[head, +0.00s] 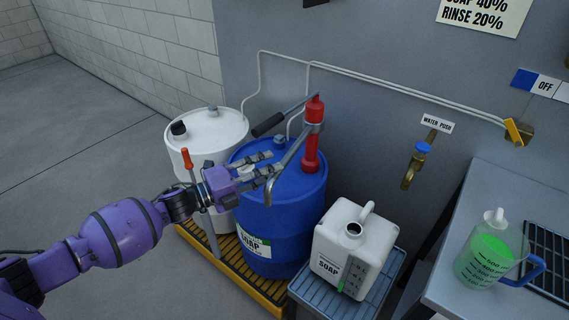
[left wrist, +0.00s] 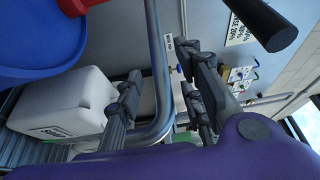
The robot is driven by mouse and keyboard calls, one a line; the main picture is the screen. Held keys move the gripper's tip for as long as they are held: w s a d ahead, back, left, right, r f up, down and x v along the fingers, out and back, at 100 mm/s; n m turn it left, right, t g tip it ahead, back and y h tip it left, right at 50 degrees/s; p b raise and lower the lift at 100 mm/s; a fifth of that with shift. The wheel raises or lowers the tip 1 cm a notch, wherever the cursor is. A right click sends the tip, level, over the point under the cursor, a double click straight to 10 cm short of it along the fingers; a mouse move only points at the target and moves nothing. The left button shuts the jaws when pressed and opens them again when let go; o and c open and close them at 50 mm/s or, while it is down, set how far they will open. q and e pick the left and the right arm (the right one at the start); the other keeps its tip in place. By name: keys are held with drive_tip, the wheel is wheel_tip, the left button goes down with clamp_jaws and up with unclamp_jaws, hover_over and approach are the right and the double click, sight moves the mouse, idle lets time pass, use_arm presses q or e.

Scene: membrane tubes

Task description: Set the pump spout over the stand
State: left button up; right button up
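The red hand pump (head: 312,140) stands upright on the blue soap drum (head: 262,225). Its grey spout (head: 291,152) slopes down to the left, and its end bends down over the drum's front side. My left gripper (head: 270,164) is at the spout, with its fingers spread. In the left wrist view the spout (left wrist: 157,65) passes between the two fingers, with gaps beside it, so the gripper looks open. The blue-grey slatted stand (head: 309,294) is right of the drum and carries a white soap jug (head: 340,245) with an open neck. My right gripper is out of view.
The pump's black-gripped lever (head: 268,124) points left above my gripper. A white drum (head: 212,135) stands behind left, and both drums are on a yellow pallet (head: 232,264). A brass water tap (head: 414,165) is on the wall; a green-filled measuring jug (head: 488,255) is on the right counter.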

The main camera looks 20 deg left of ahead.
use_arm(q)
drive_tip(key=x, duration=0.4)
drive_tip(key=shift+w+d, duration=0.2)
drive_tip(key=shift+w, duration=0.2)
drive_tip(key=shift+c, duration=0.4)
drive_tip(key=shift+f, duration=0.1)
clamp_jaws()
